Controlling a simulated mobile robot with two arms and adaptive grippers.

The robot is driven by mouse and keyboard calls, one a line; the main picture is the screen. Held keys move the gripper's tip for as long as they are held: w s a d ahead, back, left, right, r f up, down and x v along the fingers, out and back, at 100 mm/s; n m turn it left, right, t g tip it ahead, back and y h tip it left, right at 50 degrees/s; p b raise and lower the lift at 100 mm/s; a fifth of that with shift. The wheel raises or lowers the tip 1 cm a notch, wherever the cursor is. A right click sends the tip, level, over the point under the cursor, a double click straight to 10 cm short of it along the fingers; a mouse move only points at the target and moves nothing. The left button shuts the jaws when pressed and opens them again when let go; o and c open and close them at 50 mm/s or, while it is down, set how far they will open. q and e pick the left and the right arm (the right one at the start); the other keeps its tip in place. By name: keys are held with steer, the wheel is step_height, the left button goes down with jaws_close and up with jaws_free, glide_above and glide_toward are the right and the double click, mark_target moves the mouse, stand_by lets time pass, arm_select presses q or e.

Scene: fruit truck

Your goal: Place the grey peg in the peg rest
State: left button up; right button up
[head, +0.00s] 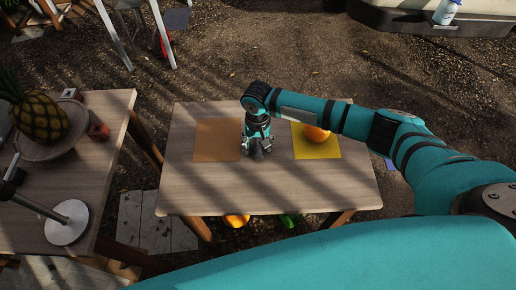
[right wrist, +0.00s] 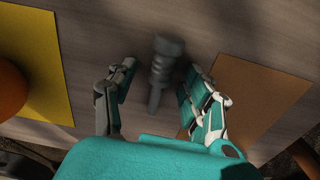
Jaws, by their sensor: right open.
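The grey peg (right wrist: 165,70) lies on the wooden table (right wrist: 120,22) between the spread fingers of my right gripper (right wrist: 158,98) in the right wrist view. It has a thick, ridged upper part and a thinner shaft. I cannot tell whether a finger touches it. In the head view my right gripper (head: 257,152) points down at the middle table (head: 270,200), between a brown mat and a yellow mat; the peg is hidden there. My right gripper is open. I cannot make out a peg rest. My left gripper is not in view.
The brown mat (head: 215,140) is left of the gripper. An orange fruit (head: 316,133) sits on the yellow mat (head: 322,151) at right. A left table (head: 113,145) holds a pineapple (head: 40,118) and a metal rod with a round base (head: 66,222). The middle table's front is clear.

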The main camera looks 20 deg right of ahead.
jaws_close()
stand_by(0.3)
steer(key=shift+r, duration=0.15)
